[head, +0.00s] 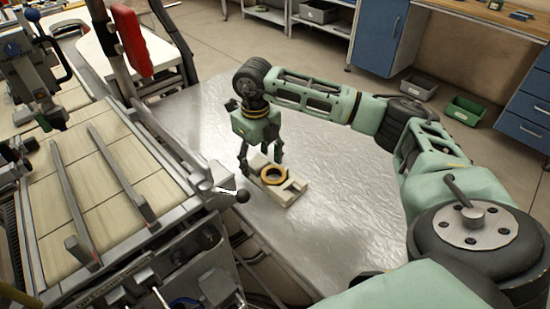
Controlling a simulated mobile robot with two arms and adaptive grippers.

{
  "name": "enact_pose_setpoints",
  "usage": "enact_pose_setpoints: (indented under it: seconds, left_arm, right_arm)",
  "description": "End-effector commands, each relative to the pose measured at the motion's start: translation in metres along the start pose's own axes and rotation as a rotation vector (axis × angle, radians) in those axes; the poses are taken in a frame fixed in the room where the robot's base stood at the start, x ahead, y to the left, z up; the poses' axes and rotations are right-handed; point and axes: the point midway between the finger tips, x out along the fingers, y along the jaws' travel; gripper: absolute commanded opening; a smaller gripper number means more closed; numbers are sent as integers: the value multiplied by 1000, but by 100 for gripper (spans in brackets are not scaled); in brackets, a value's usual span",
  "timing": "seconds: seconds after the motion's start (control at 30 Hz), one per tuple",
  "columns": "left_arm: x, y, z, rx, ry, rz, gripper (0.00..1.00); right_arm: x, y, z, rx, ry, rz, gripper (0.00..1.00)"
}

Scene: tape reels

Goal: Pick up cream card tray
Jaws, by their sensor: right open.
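The cream card tray (294,190) lies on the shiny metal table, near the table's middle. A brass-coloured ring (273,175) sits in or on it. My right gripper (260,170) points down at the tray's far left end. It is open, with its fingers close around that end; whether they touch it I cannot tell. My left gripper is not in view.
The metal table (345,185) is clear around the tray. A machine with a tiled bed (95,190) and a red-handled part (130,38) stands at the left. Blue cabinets (378,35) and a green bin (465,110) are behind.

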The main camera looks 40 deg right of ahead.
Motion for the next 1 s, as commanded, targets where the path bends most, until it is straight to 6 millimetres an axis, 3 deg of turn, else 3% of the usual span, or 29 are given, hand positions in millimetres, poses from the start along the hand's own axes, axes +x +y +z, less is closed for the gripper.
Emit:
enact_pose_setpoints:
  seconds: [0.2, 0.8, 1.0]
  left_arm:
    - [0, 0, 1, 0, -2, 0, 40]
    - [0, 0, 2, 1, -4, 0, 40]
    - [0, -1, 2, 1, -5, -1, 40]
  right_arm:
    - [1, 0, 0, -1, 0, 0, 62]
    - [1, 0, 0, 0, 0, 0, 10]
    - [0, 0, 0, 0, 0, 0, 8]
